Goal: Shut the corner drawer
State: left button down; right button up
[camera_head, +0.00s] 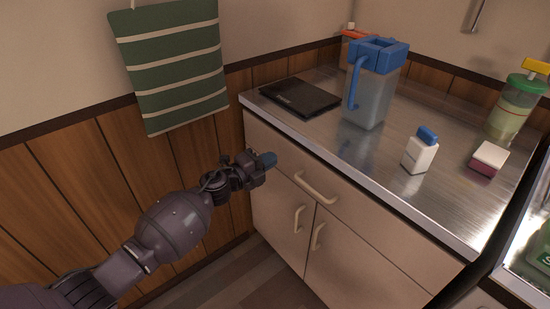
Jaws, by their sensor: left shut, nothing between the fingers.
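The corner drawer is the wide beige front (350,206) directly under the counter's metal edge, with a pale bar handle (315,188). Its front looks flush or nearly flush with the cabinet; a small gap cannot be ruled out. My left gripper (267,160) is shut and empty, with its blue-grey fingertips in front of the drawer's left part, left of the handle. I cannot tell whether the fingertips touch the front. The gripper and wrist hide part of the drawer's left side. My right gripper is not in view.
Two cabinet doors (345,254) with upright handles are closed below the drawer. On the metal counter (330,136) stand a dark flat slab (299,97), a blue-lidded pitcher (372,95), a small white bottle (419,153) and a sponge (489,157). A striped towel (175,65) hangs at left.

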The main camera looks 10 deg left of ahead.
pick_arm(q)
jog(key=p+v, duration=0.2)
jog(key=v, duration=0.7)
jog(key=s+a+f+n+y, duration=0.25)
jog(key=s+n, duration=0.35)
jog(key=s, duration=0.5)
jog(key=s+a+f+n+y, duration=0.1)
jog(key=s+f+n+y, duration=0.4)
jog(key=s, duration=0.6)
jog(key=s+a+f+n+y, duration=0.1)
jog(key=s+f+n+y, duration=0.1)
jog(key=s+n, duration=0.75)
jog(key=s+a+r+n+g+y, duration=0.15)
jog(key=s+g, duration=0.25)
jog(key=s, duration=1.1)
notch_tip(320, 180, up, 10)
jog(key=n+p, duration=0.2)
jog(key=p, duration=1.2)
jog(key=shift+a+r+n+t+p, duration=0.25)
jog(key=shift+a+n+t+p, duration=0.05)
jog(key=shift+a+t+p, duration=0.1)
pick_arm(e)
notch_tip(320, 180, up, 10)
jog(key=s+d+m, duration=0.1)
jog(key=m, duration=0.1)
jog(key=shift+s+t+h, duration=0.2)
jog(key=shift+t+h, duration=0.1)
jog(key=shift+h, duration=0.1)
